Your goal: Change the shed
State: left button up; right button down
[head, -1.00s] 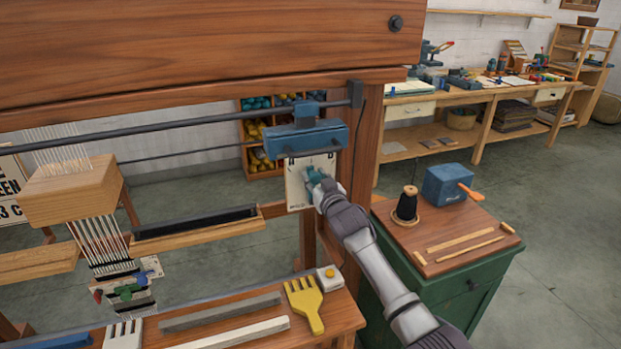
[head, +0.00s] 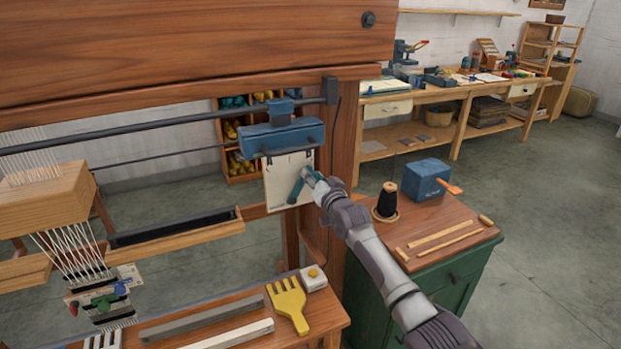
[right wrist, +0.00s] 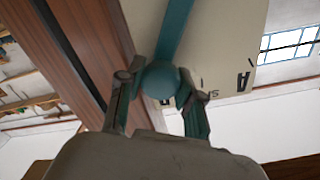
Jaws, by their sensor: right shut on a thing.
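A white plate (head: 277,178) with dark lettering hangs under a blue housing (head: 281,137) on the wooden loom frame. A teal lever (head: 297,190) lies across the plate, slanted. My right gripper (head: 313,181) is at the plate's right side, shut on the lever's end. In the right wrist view the round teal knob (right wrist: 160,80) sits between my right gripper's fingers, with the lever bar (right wrist: 175,28) running up from it. The letter "A" shows on the plate there. Pale threads (head: 75,255) run through the wooden block (head: 42,197) at left. My left gripper is not in view.
A yellow comb (head: 288,303) and a small white box with a yellow button (head: 314,278) are on the loom's front beam. A green cabinet (head: 375,300) with a thread cone (head: 387,200) and blue box (head: 428,179) stands right of the loom, close to my right arm.

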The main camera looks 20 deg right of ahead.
jog(key=shift+f, duration=0.15)
jog(key=c, duration=0.7)
grip_release()
jog(key=shift+c, duration=0.2)
jog(key=s, duration=1.2)
jog(key=shift+d, duration=0.3)
